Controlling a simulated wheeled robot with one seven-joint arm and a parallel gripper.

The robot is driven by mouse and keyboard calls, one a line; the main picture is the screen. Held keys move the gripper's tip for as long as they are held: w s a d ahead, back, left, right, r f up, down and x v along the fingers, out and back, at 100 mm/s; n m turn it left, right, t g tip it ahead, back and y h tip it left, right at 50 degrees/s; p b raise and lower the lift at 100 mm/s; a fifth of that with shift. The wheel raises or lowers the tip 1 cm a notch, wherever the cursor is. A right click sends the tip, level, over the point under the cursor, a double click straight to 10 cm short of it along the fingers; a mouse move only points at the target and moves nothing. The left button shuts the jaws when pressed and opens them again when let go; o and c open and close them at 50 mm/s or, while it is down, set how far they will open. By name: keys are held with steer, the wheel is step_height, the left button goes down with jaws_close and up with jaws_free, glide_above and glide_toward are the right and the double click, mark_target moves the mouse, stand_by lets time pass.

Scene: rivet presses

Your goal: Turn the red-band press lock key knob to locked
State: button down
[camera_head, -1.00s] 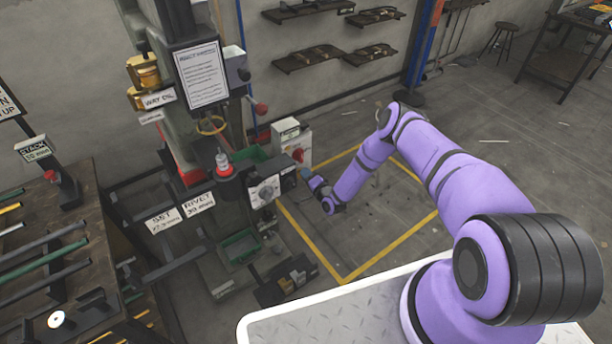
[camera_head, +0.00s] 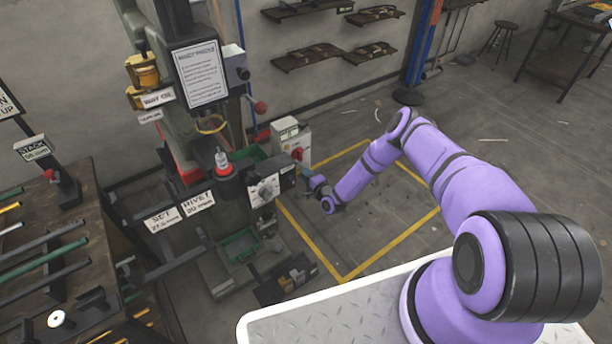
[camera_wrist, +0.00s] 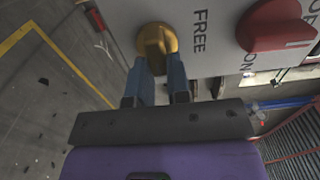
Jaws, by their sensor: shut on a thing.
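The press (camera_head: 180,135) stands at the left of the head view, with a red band (camera_head: 190,172) low on its column. In the wrist view a brass-yellow knob (camera_wrist: 155,42) sits on a grey panel beside the word FREE. My gripper (camera_wrist: 160,68) is shut on this knob, with a blue finger on each side. The fingers hide part of the knob, and I cannot read its exact setting. In the head view my gripper (camera_head: 308,178) is small beside the press's control boxes, and the knob cannot be made out there.
A red switch knob (camera_wrist: 275,27) marked ON is on the same panel, close right of my gripper. A rack table with rods (camera_head: 60,240) stands at the left. Yellow floor lines (camera_head: 375,250) mark clear floor under my arm.

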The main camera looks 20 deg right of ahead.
steer(key=shift+s+f, duration=0.1)
steer(key=c, duration=1.1)
jaws_free()
steer(key=v, duration=1)
steer(key=shift+s+d, duration=0.1)
steer(key=shift+s, duration=0.3)
steer(key=shift+w, duration=0.1)
